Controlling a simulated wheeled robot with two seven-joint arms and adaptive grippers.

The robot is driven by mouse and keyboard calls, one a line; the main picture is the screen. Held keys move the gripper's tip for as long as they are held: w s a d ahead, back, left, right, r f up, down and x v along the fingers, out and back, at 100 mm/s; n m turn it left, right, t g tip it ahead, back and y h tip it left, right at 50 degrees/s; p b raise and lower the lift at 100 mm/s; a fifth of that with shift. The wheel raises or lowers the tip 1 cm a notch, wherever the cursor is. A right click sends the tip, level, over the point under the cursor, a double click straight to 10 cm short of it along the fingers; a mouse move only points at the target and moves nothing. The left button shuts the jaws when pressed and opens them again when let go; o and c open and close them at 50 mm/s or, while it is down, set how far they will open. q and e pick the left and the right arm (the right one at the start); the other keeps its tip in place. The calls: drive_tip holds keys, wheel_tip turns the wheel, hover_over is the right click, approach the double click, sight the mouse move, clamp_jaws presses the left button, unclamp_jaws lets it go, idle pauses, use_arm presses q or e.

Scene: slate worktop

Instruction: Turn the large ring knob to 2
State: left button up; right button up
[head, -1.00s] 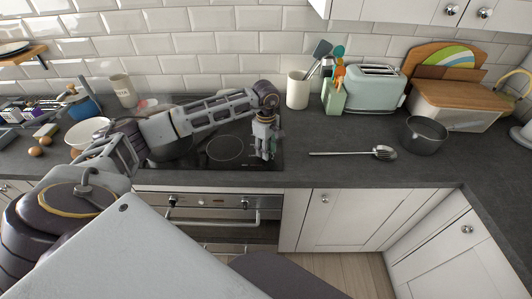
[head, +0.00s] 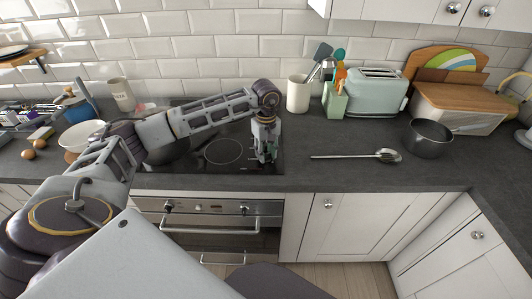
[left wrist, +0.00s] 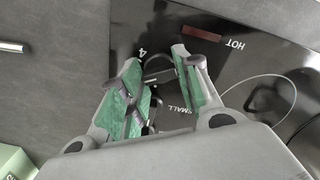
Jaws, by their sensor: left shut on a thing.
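My left gripper (head: 267,158) reaches down at the right front of the black hob (head: 205,163). In the left wrist view its green-padded fingers (left wrist: 160,68) are shut on a dark knob (left wrist: 158,72) that they partly cover. A printed "4" shows by the fingertips and the word "SMALL" beside the knob. The word "HOT" stands further right, by a dark red strip. The fingers hide the knob's pointer, so I cannot read its setting. My right gripper is out of view.
A slotted spoon (head: 355,156) lies on the worktop right of the hob. A dark saucepan (head: 428,138) stands beyond it. A utensil pot (head: 298,94), a green holder (head: 334,102) and a toaster (head: 378,92) stand along the wall. An oven (head: 220,225) is below.

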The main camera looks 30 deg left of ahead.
sight(266, 154)
use_arm(q)
drive_tip(key=o, duration=0.7)
drive_tip(key=shift+o, duration=0.2)
wheel_tip(266, 154, up, 12)
idle(0.6)
idle(0.6)
